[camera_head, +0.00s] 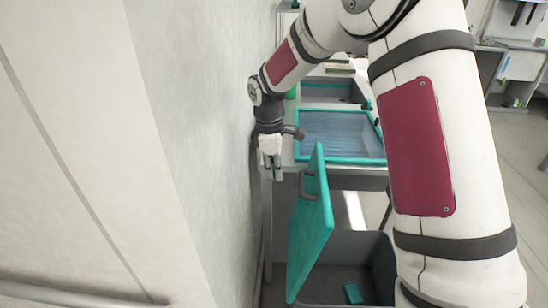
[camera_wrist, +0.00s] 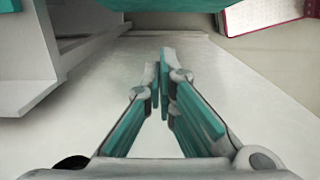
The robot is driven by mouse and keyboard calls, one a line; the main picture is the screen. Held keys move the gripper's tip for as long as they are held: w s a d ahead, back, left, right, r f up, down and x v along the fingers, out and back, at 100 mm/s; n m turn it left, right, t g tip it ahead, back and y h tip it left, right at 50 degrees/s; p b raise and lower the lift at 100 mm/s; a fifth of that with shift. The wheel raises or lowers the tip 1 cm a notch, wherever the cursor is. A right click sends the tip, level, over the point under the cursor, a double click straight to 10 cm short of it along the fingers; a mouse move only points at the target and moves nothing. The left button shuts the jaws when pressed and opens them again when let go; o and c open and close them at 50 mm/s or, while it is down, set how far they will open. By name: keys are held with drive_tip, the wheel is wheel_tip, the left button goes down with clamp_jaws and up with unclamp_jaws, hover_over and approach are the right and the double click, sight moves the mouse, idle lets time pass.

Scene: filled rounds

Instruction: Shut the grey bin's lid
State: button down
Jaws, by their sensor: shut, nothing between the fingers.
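The grey bin (camera_head: 372,252) stands low at the bottom centre of the head view. Its teal lid (camera_head: 311,232) is open and stands steeply tilted up at the bin's left side, with a dark handle (camera_head: 307,187) on its left face. My gripper (camera_head: 271,174) is up and to the left of the lid's top edge, close to the wall, and looks apart from the lid. In the wrist view my gripper (camera_wrist: 162,65) has its fingers together with nothing between them. Part of the bin is hidden behind my arm.
A small teal object (camera_head: 352,292) lies inside the bin. A teal-rimmed tray (camera_head: 345,160) sits on the table behind the bin. The pale wall (camera_head: 190,130) runs close along the left of my gripper. A red-edged white item (camera_wrist: 262,14) shows in the wrist view.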

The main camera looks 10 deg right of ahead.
drive_tip(key=shift+s+d+f+p, duration=0.2)
drive_tip(key=shift+d+p, duration=0.1)
drive_tip(key=shift+d, duration=0.3)
drive_tip(key=shift+s+d+f+p, duration=0.15)
drive_tip(key=shift+s+d+p, duration=0.1)
drive_tip(key=shift+d, duration=0.4)
drive_tip(key=shift+s+d+f+p, duration=0.2)
drive_tip(key=shift+d+p, duration=0.1)
drive_tip(key=shift+d, duration=0.3)
